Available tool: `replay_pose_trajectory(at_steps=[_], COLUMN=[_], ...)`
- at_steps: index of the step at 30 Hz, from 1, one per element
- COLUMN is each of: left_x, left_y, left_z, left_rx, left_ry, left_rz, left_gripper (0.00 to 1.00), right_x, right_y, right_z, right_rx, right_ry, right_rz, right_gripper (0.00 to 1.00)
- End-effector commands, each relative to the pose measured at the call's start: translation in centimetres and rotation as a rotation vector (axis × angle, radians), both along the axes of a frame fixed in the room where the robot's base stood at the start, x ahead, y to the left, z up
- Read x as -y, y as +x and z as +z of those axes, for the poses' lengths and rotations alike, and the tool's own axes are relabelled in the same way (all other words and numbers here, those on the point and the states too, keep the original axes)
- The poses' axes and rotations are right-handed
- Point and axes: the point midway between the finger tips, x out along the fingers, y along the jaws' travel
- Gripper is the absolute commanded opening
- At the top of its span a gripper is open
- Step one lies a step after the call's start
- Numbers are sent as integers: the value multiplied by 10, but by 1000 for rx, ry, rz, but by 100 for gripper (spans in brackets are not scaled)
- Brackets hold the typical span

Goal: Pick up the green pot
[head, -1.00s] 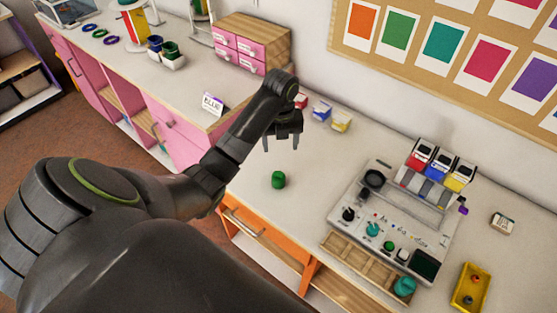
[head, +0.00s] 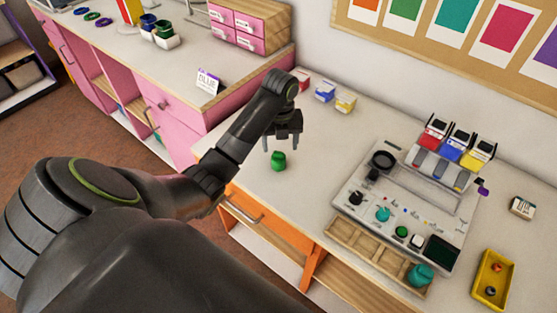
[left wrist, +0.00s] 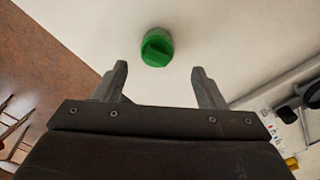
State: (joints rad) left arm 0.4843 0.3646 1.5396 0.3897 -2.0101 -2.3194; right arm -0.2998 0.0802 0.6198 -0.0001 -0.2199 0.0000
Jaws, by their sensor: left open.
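The small green pot (head: 278,161) stands on the pale worktop near its front edge. In the left wrist view the pot (left wrist: 157,47) is ahead of the fingertips, roughly centred between them, with bare worktop around it. My left gripper (head: 282,146) is open and empty, its fingers pointing down. In the head view its fingertips are just above and behind the pot, with one finger overlapping near it. In the left wrist view the left gripper (left wrist: 159,75) shows a wide gap, and its fingers do not touch the pot. My right gripper is out of view.
A grey console (head: 405,205) with knobs and small pots stands to the right. Small boxes (head: 325,92) sit behind the gripper by the wall. A yellow tray (head: 493,280) is at the far right. A pink cabinet (head: 185,120) adjoins on the left. Worktop around the pot is clear.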

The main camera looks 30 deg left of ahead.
Motion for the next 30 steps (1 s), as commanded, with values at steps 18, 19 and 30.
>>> replay_pose_trajectory(at_steps=[18, 19, 30], left_x=[-6, -6, -6], left_y=[-1, -1, 0], left_z=[-65, -68, -74], left_rx=[-4, -3, -1], left_ry=[0, 0, 1], left_rz=[0, 0, 0], left_gripper=[64, 64, 57], right_x=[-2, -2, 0], right_y=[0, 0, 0], right_z=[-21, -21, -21], right_rx=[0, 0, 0], right_ry=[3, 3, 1], right_rz=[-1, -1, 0], right_gripper=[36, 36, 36])
